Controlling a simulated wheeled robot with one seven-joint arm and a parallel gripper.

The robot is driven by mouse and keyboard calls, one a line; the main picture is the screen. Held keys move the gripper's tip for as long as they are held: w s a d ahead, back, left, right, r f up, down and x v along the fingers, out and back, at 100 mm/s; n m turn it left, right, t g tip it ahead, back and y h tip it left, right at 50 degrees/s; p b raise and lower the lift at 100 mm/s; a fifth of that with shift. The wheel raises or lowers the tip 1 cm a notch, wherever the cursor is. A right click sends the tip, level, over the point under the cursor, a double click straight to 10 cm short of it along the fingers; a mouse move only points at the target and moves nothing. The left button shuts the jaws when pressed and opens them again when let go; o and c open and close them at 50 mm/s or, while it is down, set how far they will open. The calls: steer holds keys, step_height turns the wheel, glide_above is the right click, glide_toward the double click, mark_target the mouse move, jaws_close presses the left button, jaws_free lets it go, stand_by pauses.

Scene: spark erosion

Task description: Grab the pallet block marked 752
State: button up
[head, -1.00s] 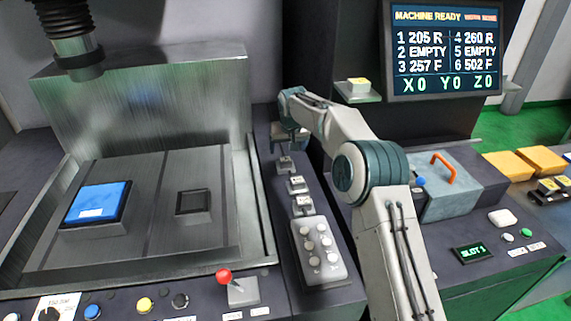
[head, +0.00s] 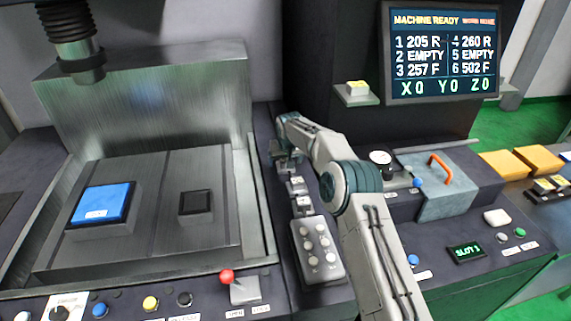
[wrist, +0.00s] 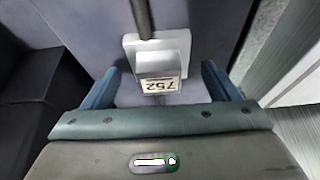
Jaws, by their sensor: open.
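The pallet block marked 752 (wrist: 160,64) is a grey block with a pale label, upside down in the wrist view. It sits on a light square base on the dark console. My gripper (wrist: 162,84) is open, with one blue finger to each side of the block's near end, and nothing is held. I cannot tell whether the fingers touch it. In the head view my gripper (head: 283,158) is over the far end of the block row and hides what is under it.
Two more labelled blocks (head: 297,186) (head: 303,206) stand in the row nearer the camera, before a grey button panel (head: 318,250). The metal machine tank (head: 245,185) is on the left. A lidded grey box (head: 447,188) with an orange handle is on the right.

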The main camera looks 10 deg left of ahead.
steer(key=c, duration=1.4)
steer(key=shift+r, duration=0.15)
